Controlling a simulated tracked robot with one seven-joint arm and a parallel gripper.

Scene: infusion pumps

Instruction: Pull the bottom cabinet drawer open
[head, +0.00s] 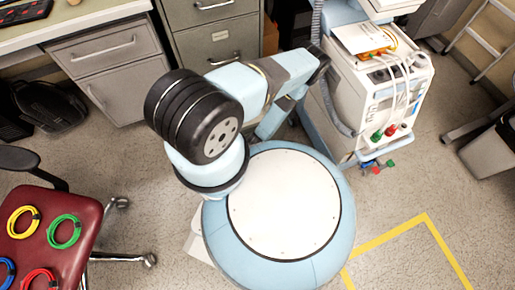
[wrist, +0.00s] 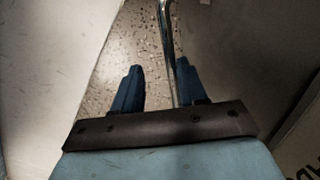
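The grey filing cabinet (head: 211,38) stands at the top centre of the head view. Its lower visible drawer front has a metal handle (head: 225,61); my arm hides whatever is below. My gripper is hidden in the head view. In the wrist view my gripper (wrist: 159,66) is open, with two blue fingers apart. A shiny metal bar handle (wrist: 167,45) runs between the fingers, nearer the right one. A dark flat panel (wrist: 235,45) lies beside the bar on the right; I cannot tell which drawer it belongs to. Whether the fingers touch the bar is unclear.
The pump cart (head: 375,95) with hoses stands close right of my arm. A desk with beige drawers (head: 108,50) is at left. A red chair (head: 45,235) with coloured cable coils is at lower left. Open floor (head: 135,165) lies between chair and cabinet.

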